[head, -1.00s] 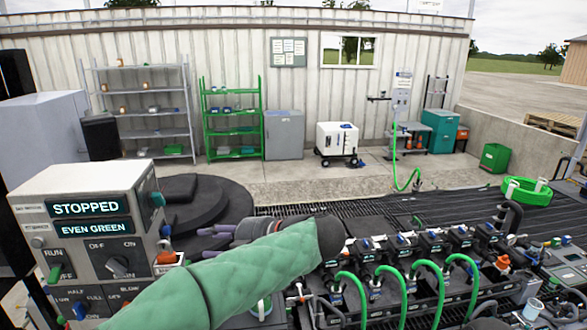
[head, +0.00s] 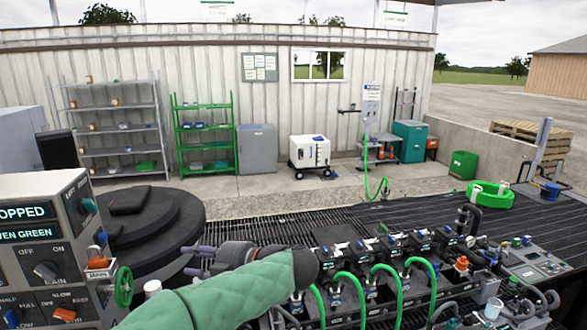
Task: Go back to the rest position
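My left arm in a green quilted sleeve (head: 225,292) comes in from the bottom left and bends at a dark joint. My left gripper (head: 190,261) lies behind the sleeve and points left, in front of the round black stepped platform (head: 150,225). Its two purplish fingers look apart, with nothing visible between them. The gripper's base is partly hidden by the sleeve. My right gripper is not in view.
A control panel (head: 35,240) reading "…OPPED" and "…VEN GREEN" stands at left, close to my sleeve. A manifold (head: 345,260) with green hoses lies right of my arm. A green hose coil (head: 485,195) lies at right. Open floor (head: 255,200) lies toward the shelves.

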